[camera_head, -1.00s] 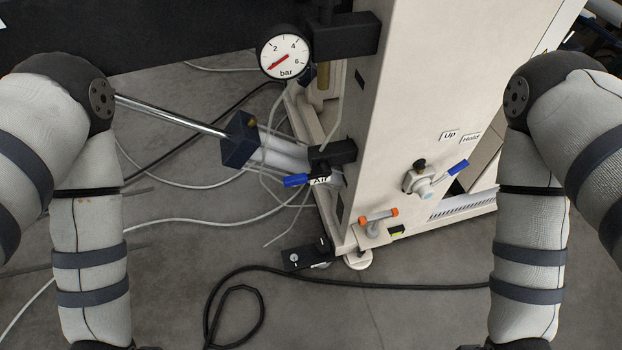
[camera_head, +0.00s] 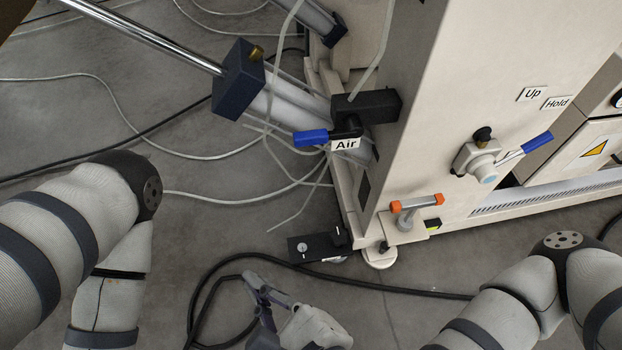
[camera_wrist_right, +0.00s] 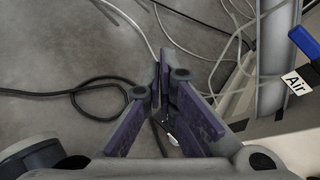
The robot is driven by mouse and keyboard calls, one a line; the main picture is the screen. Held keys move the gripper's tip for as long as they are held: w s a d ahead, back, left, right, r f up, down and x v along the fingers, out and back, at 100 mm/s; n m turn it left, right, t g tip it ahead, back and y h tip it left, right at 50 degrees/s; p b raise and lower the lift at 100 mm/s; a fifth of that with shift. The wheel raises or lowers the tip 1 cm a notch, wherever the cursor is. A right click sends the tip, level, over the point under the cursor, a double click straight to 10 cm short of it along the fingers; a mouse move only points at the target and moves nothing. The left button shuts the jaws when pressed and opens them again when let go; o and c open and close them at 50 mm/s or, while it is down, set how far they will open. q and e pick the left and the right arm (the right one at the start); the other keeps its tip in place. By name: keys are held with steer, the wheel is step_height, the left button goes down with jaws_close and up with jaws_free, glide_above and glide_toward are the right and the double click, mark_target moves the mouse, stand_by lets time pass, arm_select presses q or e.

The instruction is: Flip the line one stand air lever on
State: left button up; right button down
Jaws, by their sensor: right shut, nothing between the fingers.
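The air lever (camera_head: 311,138) has a blue handle pointing left from a black valve block (camera_head: 368,106) on the side of the beige stand. A white "Air" tag (camera_head: 345,143) hangs by its pivot. In the right wrist view, part of the blue handle (camera_wrist_right: 305,42) and the tag (camera_wrist_right: 296,84) show at the right edge. My right gripper (camera_head: 258,286) is low in the head view, below the lever and well apart from it. Its purple-grey fingers (camera_wrist_right: 162,72) are shut and empty. My left arm is at the left; its gripper is out of view.
The beige stand (camera_head: 450,60) carries a second blue-handled valve (camera_head: 522,147) beside "Up" and "Hold" labels. A cylinder with a dark end block (camera_head: 239,80) lies left of the air lever. Hoses and a black cable (camera_head: 400,289) cross the floor. An orange-ended part (camera_head: 416,204) sits at the stand's foot.

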mark_target(328, 131)
arm_select(q)
steer(key=shift+g, duration=0.4)
steer(key=f+b, duration=0.1)
steer(key=f, duration=0.1)
steer(key=s+f+b, duration=0.1)
steer(key=f+b, duration=0.1)
steer(key=shift+s+f, duration=0.2)
arm_select(e)
steer(key=w+d+m+t+h, duration=0.5)
steer(key=w+d+m, duration=0.2)
steer(key=w+m, duration=0.3)
steer(key=shift+w+r+m, duration=0.25)
steer(key=shift+w+m, duration=0.05)
steer(key=shift+w, duration=0.55)
steer(key=shift+w, duration=0.1)
steer(key=f+b+x, duration=0.1)
steer(key=b+x, duration=0.2)
steer(key=x, duration=0.7)
arm_select(q)
steer(key=shift+s+d+f, duration=0.1)
steer(key=shift+s+f, duration=0.1)
steer(key=shift+f, duration=0.35)
steer(key=shift+s+f, duration=0.15)
steer(key=shift+f, duration=0.35)
arm_select(e)
step_height(328, 131, up, 5)
steer(key=shift+f, duration=0.1)
